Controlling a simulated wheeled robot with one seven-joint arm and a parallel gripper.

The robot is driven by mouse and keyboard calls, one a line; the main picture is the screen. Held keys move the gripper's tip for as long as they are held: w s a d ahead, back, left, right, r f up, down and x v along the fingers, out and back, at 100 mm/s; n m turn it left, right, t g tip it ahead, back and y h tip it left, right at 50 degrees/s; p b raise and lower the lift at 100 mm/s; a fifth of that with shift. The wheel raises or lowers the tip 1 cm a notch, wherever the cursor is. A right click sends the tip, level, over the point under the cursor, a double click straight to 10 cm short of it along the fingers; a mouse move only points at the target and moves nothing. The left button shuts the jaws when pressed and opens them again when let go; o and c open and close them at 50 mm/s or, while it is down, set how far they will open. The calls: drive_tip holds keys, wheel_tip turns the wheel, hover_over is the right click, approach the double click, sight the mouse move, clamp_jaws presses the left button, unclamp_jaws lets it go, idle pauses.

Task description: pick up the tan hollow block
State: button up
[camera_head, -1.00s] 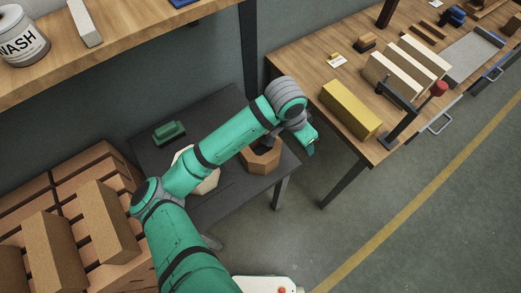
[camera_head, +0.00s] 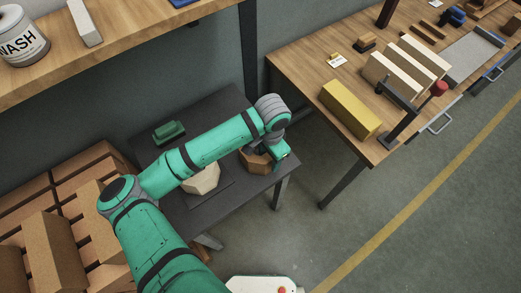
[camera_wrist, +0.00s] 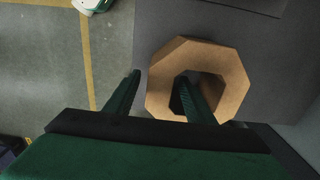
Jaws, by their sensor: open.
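The tan hollow block (camera_head: 256,163) is an eight-sided ring lying on the dark low table, near the table's right edge. In the wrist view the block (camera_wrist: 236,83) shows its opening facing me. My gripper (camera_wrist: 159,76) is open above it. One finger appears over or in the opening, the other outside the ring's left side, with the left wall between them. I cannot tell how deep the fingers reach, or whether they touch. In the head view my wrist and hand partly hide the block, and the fingertips are not clear.
On the dark table (camera_head: 213,113) are a green object (camera_head: 169,131) and a pale faceted block (camera_head: 203,180), partly behind my arm. Brick stacks (camera_head: 85,190) stand at left. A wooden bench (camera_head: 310,75) with a yellow block (camera_head: 350,108) is at right. A shelf (camera_head: 120,50) overhangs the upper left.

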wheel_tip(320, 180, down, 3)
drive_tip(key=shift+d+f, duration=0.15)
drive_tip(key=shift+f, duration=0.3)
drive_tip(key=shift+c, duration=0.7)
clamp_jaws()
drive_tip(key=shift+w+r, duration=0.1)
idle(0.4)
